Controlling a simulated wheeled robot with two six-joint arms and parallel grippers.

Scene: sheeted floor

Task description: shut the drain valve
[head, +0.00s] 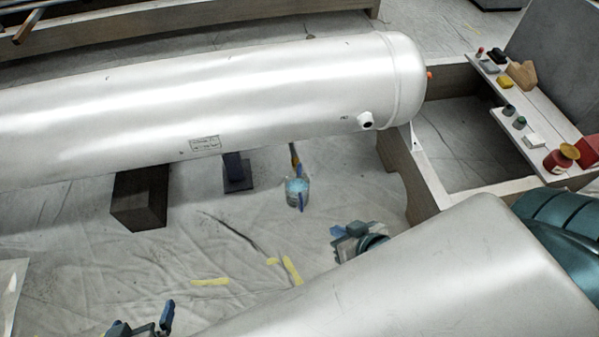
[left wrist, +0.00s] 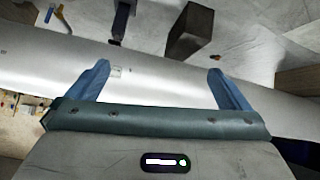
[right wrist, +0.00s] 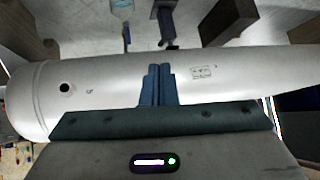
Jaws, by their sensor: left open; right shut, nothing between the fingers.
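The white tank (head: 230,105) lies lengthwise across the head view. Below its near side is a brass-coloured piece (head: 294,154), apparently the drain valve's body. A narrow blue strip (head: 300,200), which looks like its lever, points down in front of a pail (head: 291,190) with light blue contents. Exact valve details are too small to tell. My left gripper (head: 143,322) is open and empty at the bottom left, apart from the valve; its spread fingers show in the left wrist view (left wrist: 158,70). My right gripper (head: 345,232), right of and nearer than the pail, is shut and empty (right wrist: 158,70).
A dark block (head: 140,197) and a post (head: 236,172) stand under the tank, left of the pail. A wooden frame (head: 425,175) and a shelf with small items (head: 535,135) stand right. Yellow strips lie on the sheeted floor.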

